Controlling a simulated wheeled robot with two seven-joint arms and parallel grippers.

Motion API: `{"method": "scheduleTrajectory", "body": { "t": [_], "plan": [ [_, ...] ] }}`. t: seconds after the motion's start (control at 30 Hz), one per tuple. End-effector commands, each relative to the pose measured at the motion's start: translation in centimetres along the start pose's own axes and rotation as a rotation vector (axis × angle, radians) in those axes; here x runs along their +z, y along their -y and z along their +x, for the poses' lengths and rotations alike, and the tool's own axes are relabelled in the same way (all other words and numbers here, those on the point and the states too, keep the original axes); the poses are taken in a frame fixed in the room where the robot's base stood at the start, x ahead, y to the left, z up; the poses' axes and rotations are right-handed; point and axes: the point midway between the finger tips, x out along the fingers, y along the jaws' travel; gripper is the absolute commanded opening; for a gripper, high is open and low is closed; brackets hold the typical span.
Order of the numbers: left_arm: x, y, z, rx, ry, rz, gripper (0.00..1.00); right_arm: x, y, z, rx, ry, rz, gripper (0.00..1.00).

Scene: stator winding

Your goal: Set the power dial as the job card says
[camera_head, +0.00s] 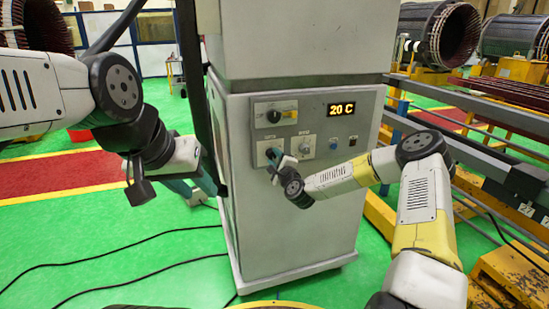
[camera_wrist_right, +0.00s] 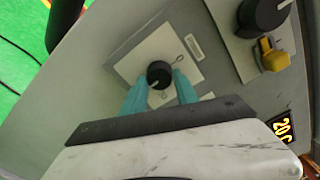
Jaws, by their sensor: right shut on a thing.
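A grey cabinet (camera_head: 300,215) carries the control panel. My right gripper (camera_head: 275,160) is at the panel's lower left plate. In the right wrist view its two teal fingers (camera_wrist_right: 160,88) are shut on a small black dial (camera_wrist_right: 159,73) with a pale pointer line, on a white plate (camera_wrist_right: 142,61). The pointer slants toward the lower left of that view. Marks on the plate are too small to read. My left gripper (camera_head: 193,184) has teal fingers beside the cabinet's left side; its opening is unclear. I can make out no job card.
A larger black rotary switch with a yellow part (camera_head: 275,113) sits above the dial. A display (camera_head: 341,108) reads 20 C. Another knob (camera_head: 305,147) and small buttons (camera_head: 333,144) lie to the right. Black cables (camera_head: 110,245) cross the green floor. Metal rails stand at the right.

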Motion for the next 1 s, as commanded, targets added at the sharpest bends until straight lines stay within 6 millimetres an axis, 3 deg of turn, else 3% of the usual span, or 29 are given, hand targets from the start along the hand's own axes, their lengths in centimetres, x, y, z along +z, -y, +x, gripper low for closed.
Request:
{"method": "scheduleTrajectory", "body": {
  "t": [0.63,0.67,0.73,1.0],
  "plan": [
    [0.0,0.0,0.0,0.0,0.0,0.0,0.36,-0.15,-0.17,-0.05,0.003,-0.003,0.048,0.0],
    [0.0,0.0,0.0,0.0,0.0,0.0,0.36,-0.15,-0.17,-0.05,0.003,-0.003,0.048,0.41],
    [0.0,0.0,0.0,0.0,0.0,0.0,0.36,-0.13,-0.15,-0.05,0.003,-0.003,0.048,0.55],
    [0.0,0.0,0.0,0.0,0.0,0.0,0.36,-0.06,-0.07,-0.02,0.001,-0.001,0.046,0.57]
  ]
}}
